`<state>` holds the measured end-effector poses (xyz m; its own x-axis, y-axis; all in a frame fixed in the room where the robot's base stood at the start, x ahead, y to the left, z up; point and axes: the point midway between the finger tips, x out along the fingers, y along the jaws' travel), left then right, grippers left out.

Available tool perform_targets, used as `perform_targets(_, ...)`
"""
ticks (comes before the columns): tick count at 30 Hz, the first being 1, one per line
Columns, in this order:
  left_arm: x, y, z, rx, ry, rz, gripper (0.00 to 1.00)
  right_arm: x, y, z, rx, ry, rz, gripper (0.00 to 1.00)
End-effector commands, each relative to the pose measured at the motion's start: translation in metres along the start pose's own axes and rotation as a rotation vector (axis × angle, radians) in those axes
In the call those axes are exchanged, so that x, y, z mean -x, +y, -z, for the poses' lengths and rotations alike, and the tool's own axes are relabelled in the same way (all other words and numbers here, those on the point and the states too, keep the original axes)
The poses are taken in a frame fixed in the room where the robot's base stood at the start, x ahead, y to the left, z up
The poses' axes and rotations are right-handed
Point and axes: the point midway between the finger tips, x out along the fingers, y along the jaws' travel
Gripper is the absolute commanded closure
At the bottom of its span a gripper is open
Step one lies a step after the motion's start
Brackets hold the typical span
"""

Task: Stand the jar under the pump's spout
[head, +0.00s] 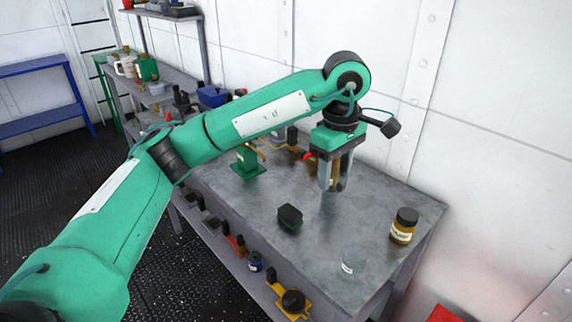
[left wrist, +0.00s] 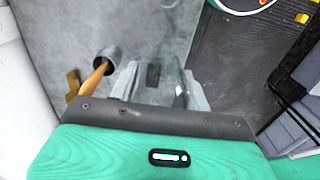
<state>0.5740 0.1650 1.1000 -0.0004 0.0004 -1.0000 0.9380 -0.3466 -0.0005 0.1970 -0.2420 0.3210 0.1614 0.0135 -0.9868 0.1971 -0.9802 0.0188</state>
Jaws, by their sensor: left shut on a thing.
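My left gripper (head: 330,187) is pointed down over the grey bench, its fingers apart around a see-through thing that looks like a clear glass jar (head: 335,172). In the left wrist view the clear jar (left wrist: 166,92) shows faintly between the fingers (left wrist: 158,80), with a dark patch behind or on it. A green post on a flat base, which looks like the pump (head: 248,166), stands to the left on the bench; my arm hides its upper part, and its spout is unclear. My right gripper is out of view.
A dark green block (head: 290,217) lies on the bench (head: 240,205). A faint clear labelled thing (head: 353,265) stands near the front edge, and an amber jar with a dark lid (head: 404,225) at the right. A wooden-handled tool (left wrist: 104,66) lies beside the gripper.

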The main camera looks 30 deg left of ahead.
Motion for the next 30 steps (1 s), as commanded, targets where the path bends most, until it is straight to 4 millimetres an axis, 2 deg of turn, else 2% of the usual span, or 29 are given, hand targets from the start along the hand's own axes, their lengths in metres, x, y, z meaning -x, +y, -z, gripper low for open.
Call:
perform_targets(24,0.0001,0.0,0.0001,-0.003,0.0,0.0,0.76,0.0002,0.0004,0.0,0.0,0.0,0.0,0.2)
perform_targets(29,-0.003,-0.0032,0.0029,-0.067,0.003,0.0,0.76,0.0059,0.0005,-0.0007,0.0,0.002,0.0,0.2)
perform_targets(30,-0.005,-0.0049,0.0038,-0.104,0.004,-0.001,0.76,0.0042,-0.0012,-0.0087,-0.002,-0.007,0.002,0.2)
